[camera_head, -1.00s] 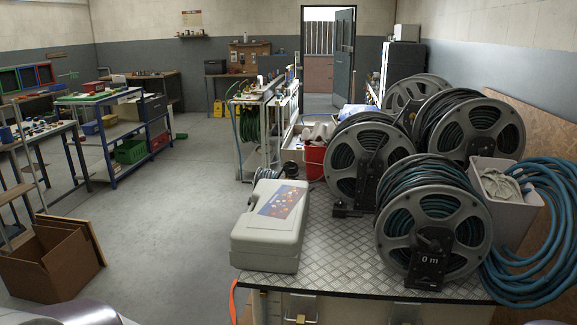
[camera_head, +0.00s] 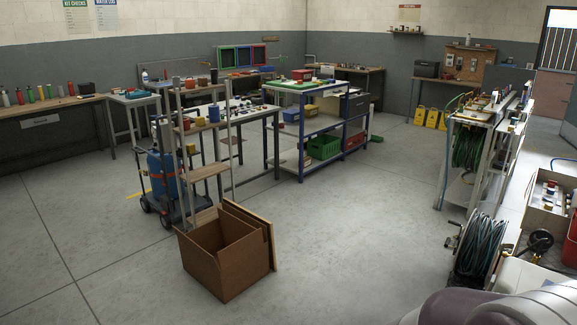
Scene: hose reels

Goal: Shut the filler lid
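I cannot make out a filler lid in this view. A blue tank (camera_head: 163,178) stands on a small wheeled cart on the left side of the floor, partly hidden by a shelf stand; I cannot tell whether it has a lid. A round black part (camera_head: 540,243) shows at the right beside a hose reel (camera_head: 484,246); I cannot tell what it is. A pale case (camera_head: 540,308) shows at the bottom right, mostly hidden behind a rounded part of my own arm. Neither of my grippers is in view.
An open brown box (camera_head: 225,262) stands on the floor in front of the shelf stand (camera_head: 201,165). A blue-framed workbench (camera_head: 318,125) and a long wooden bench (camera_head: 50,105) stand farther back. The floor between the box and the hose rack (camera_head: 470,155) is clear.

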